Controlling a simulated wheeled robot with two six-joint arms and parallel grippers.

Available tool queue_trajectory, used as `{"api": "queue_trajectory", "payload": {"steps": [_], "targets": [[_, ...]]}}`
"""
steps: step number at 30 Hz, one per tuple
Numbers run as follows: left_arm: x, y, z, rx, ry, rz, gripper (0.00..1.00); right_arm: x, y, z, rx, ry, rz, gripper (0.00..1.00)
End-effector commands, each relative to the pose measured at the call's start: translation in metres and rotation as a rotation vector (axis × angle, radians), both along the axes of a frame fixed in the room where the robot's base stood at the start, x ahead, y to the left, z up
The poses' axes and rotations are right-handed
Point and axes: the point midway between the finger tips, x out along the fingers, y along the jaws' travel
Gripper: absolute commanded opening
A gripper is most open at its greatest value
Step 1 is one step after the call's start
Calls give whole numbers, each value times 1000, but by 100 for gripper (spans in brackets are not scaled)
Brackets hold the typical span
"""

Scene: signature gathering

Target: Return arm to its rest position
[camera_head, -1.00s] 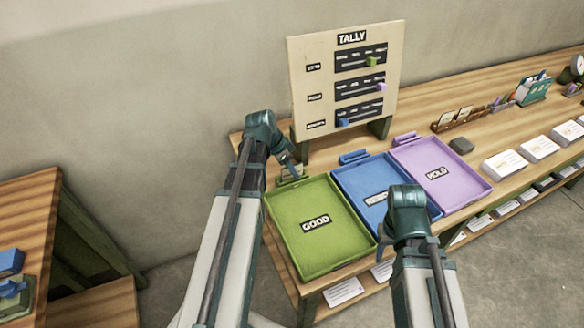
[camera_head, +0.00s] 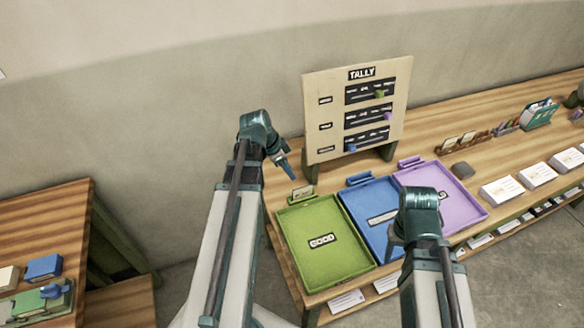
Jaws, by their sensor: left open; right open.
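My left arm reaches up from the bottom, and its gripper (camera_head: 283,166) hangs to the left of the tally board, above the bench's left end. It holds nothing that I can see, and its fingers are small in this view. My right arm rises in front of the blue tray, and its wrist covers part of the blue and purple trays. The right gripper's fingers are hidden behind its wrist. The tally board (camera_head: 334,118) stands upright at the back of the bench with green, purple and blue sliders.
The green GOOD tray (camera_head: 340,272), blue tray (camera_head: 365,200) and purple tray (camera_head: 455,180) sit side by side, empty where visible. White card stacks (camera_head: 502,191) lie to the right. A second wooden table (camera_head: 45,215) with coloured blocks is at left.

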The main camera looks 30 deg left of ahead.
Motion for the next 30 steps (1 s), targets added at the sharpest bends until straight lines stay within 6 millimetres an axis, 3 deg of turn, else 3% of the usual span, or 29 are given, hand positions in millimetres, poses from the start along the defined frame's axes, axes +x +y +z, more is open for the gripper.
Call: {"api": "queue_trajectory", "payload": {"steps": [9,13,17,24,30], "targets": [[-1,0,1,0,0,0,41,0,0,1,0,0,0,50],[-3,-17,-1,2,28,6,41,0,0,1,0,0,0,50],[-13,-69,-6,15,116,36,41,0,0,1,0,0,0,50],[-56,-174,-14,118,289,167,41,0,0,1,0,0,0,50],[-96,-231,-16,229,345,292,41,0,0,1,0,0,0,50]]}}
